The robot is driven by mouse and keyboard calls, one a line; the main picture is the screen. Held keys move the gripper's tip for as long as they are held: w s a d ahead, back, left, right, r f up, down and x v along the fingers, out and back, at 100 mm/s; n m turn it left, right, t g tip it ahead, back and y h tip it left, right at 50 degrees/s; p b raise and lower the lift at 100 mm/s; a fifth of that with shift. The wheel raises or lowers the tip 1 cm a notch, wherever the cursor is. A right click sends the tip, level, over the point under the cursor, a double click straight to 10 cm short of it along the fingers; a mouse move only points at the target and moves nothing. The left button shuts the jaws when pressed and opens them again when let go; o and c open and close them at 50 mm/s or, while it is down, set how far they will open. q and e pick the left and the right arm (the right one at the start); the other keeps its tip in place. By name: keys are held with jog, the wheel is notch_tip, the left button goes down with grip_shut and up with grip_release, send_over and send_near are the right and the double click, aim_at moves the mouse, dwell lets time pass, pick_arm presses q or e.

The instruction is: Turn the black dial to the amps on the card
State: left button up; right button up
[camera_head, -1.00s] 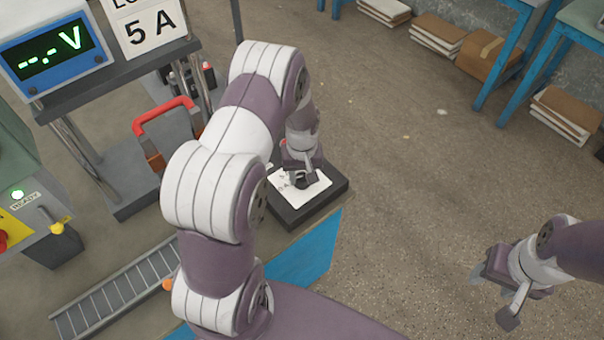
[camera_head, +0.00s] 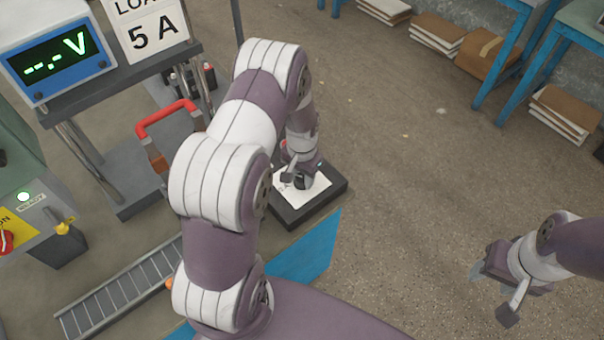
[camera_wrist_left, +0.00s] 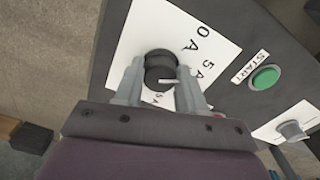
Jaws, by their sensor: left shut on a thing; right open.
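The card (camera_head: 155,30) at the upper left reads 5 A below a partly cut-off word. The black dial (camera_wrist_left: 158,68) sits on a white scale plate (camera_wrist_left: 150,25) in the left wrist view. Labels ending in 0 A and 5 A show, and another is partly hidden below the dial. My left gripper (camera_wrist_left: 160,82) has its fingers on both sides of the dial, shut on it; it also shows in the head view (camera_head: 298,178). My right gripper (camera_head: 495,290) is open and empty, away from the box.
A green START button (camera_wrist_left: 265,77) and a grey knob (camera_wrist_left: 292,130) are right of the plate in the left wrist view. The meter (camera_head: 55,58) shows dashes and V. A red handle (camera_head: 165,117) stands left of my left arm. Floor between my arms is clear.

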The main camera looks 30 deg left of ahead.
aim_at(302, 177)
pick_arm(q)
jog(key=shift+w+m, duration=0.1)
jog(key=shift+m, duration=0.4)
jog(key=o, duration=1.1)
jog(key=shift+c, duration=0.2)
notch_tip(302, 177, up, 13)
jog(key=shift+f, duration=0.15)
